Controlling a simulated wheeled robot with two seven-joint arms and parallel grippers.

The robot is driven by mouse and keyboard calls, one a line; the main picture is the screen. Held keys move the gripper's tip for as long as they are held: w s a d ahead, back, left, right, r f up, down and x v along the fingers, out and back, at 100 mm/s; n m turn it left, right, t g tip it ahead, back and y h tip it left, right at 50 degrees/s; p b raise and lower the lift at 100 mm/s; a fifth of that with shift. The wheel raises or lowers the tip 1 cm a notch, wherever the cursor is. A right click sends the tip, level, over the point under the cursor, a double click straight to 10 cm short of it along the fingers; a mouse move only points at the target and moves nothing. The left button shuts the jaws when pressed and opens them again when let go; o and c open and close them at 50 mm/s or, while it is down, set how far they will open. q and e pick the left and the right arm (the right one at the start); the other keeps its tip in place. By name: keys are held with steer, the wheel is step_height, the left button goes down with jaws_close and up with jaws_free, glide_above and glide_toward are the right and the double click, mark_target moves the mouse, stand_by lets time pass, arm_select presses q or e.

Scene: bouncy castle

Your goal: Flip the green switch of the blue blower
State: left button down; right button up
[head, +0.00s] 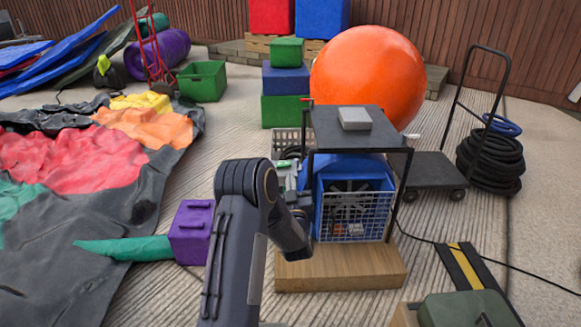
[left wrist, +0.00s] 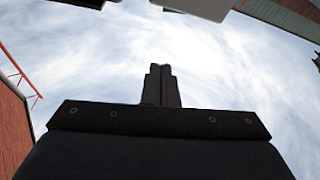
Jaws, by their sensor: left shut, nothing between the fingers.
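The blue blower (head: 352,172) sits on a wooden block under a small black table, with a white wire grille on its front. A small green and white part (head: 284,166) shows at the blower's left side; I cannot tell for sure whether it is the green switch. My left gripper (head: 297,203) is at the blower's left front side, partly hidden by my own wrist. In the left wrist view its fingers (left wrist: 161,85) are shut and empty, against the sky. Contact with the blower cannot be told. My right gripper is out of view.
The black table (head: 350,130) carries a grey block and stands over the blower. The wooden block (head: 340,272) is in front. A purple box (head: 190,232) with a green tube lies left. A flat cart (head: 425,172) and stacked black rings (head: 490,165) stand right.

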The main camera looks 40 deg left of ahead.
mark_target(290, 162)
arm_select(q)
steer(key=b+x, duration=0.3)
steer(key=x, duration=0.6)
steer(key=shift+w+a, duration=0.25)
steer(key=shift+w, duration=0.1)
steer(key=f, duration=0.1)
steer(key=f+b, duration=0.1)
steer(key=shift+w+d+f, duration=0.15)
steer(key=shift+w+f, duration=0.05)
steer(key=shift+f, duration=0.05)
steer(key=shift+w+d+f+b, duration=0.1)
steer(key=shift+f+b, duration=0.25)
steer(key=shift+f, duration=0.2)
